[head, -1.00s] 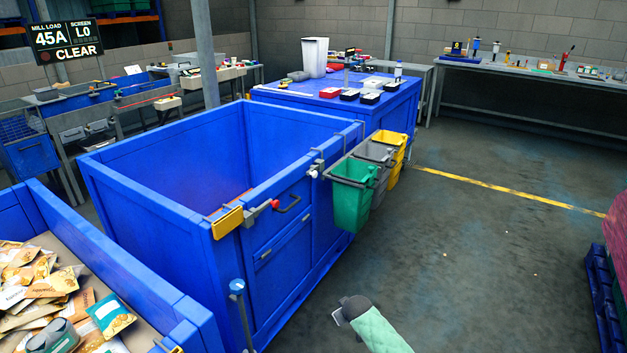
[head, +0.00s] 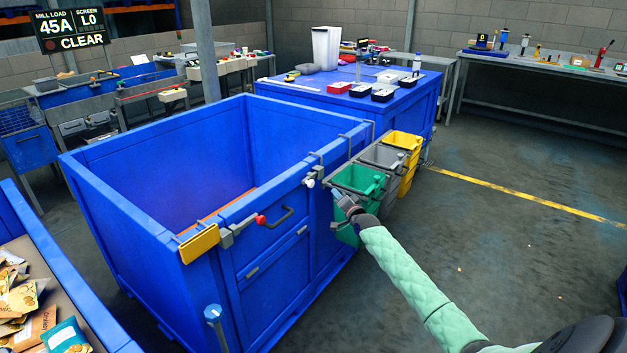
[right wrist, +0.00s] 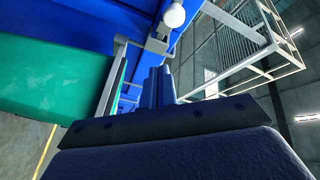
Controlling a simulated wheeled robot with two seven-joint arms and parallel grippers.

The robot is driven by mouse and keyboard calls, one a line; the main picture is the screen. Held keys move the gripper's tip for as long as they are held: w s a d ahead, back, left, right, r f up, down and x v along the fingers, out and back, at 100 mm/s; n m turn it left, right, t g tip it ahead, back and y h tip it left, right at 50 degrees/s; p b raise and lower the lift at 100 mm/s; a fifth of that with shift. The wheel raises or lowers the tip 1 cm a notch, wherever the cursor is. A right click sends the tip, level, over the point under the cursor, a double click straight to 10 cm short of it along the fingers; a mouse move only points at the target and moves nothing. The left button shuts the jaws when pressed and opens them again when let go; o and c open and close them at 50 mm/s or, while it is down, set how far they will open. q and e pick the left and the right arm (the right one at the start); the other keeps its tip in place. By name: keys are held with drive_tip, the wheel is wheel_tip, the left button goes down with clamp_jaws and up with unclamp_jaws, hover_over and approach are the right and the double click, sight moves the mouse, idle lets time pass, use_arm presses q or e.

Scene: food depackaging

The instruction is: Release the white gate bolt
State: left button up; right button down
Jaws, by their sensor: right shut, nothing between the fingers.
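The white gate bolt (head: 309,182) is a small white knob on a grey fitting at the top right of the blue bin's front gate (head: 270,235). In the right wrist view its round white knob (right wrist: 172,15) shows near the top, ahead of my fingers. My right gripper (head: 343,203) is shut and empty, in front of the green bin and a little right of and below the white knob, apart from it. Its closed fingers (right wrist: 158,88) show in the right wrist view. A red knob (head: 261,220) sits on another fitting at the gate's left. My left gripper is out of view.
Green (head: 360,179), grey (head: 384,157) and yellow (head: 405,143) small bins hang right of the gate, close to my right gripper. A black handle (head: 280,218) is on the gate. A box of food packets (head: 30,310) stands at lower left. The floor at right is clear.

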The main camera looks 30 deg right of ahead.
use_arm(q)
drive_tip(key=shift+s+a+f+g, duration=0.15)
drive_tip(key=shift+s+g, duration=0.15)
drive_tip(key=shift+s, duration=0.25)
use_arm(e)
drive_tip(key=shift+s+d+r+m+t, duration=0.1)
drive_tip(key=shift+r+m+t, duration=0.15)
drive_tip(key=shift+r+m, duration=0.3)
drive_tip(key=shift+s+d+r+m+t, duration=0.1)
drive_tip(key=shift+r+m+t, duration=0.2)
drive_tip(key=shift+m, duration=0.35)
drive_tip(key=shift+r, duration=0.1)
